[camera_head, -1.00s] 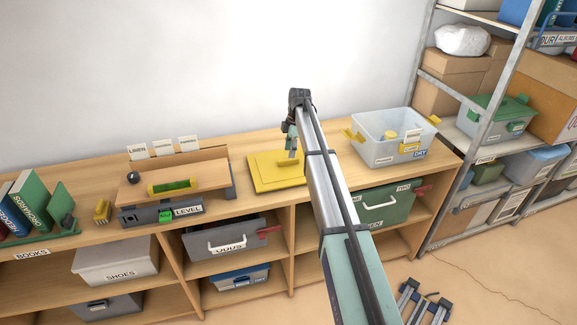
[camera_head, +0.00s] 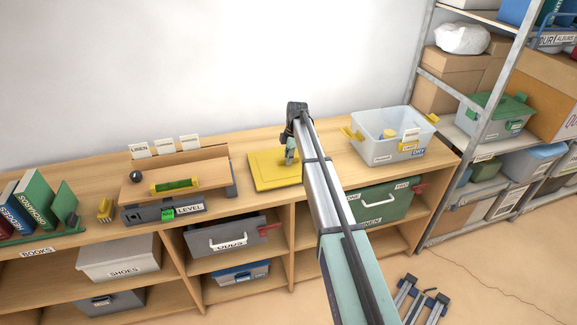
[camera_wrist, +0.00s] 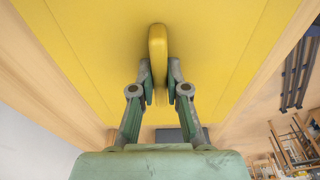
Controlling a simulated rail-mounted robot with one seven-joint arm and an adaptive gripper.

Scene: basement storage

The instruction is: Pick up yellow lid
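The yellow lid (camera_head: 265,172) is a flat rectangular panel lying on the wooden shelf top, between the level's box and the clear bin. Its raised handle (camera_wrist: 158,50) stands up in the middle of the wrist view. My gripper (camera_head: 290,161) is down at the lid from above. In the wrist view my gripper (camera_wrist: 159,78) has one finger on each side of the handle, and both pads appear to press against it. The lid still looks flat on the shelf top. In the head view my arm and gripper hide part of the lid and its handle.
A clear bin (camera_head: 366,145) with yellow latches stands open to the right. A grey level box (camera_head: 140,215) with a wooden board and a yellow-green level (camera_head: 175,185) is to the left. Books (camera_head: 35,200) stand farther left. A white wall rises behind.

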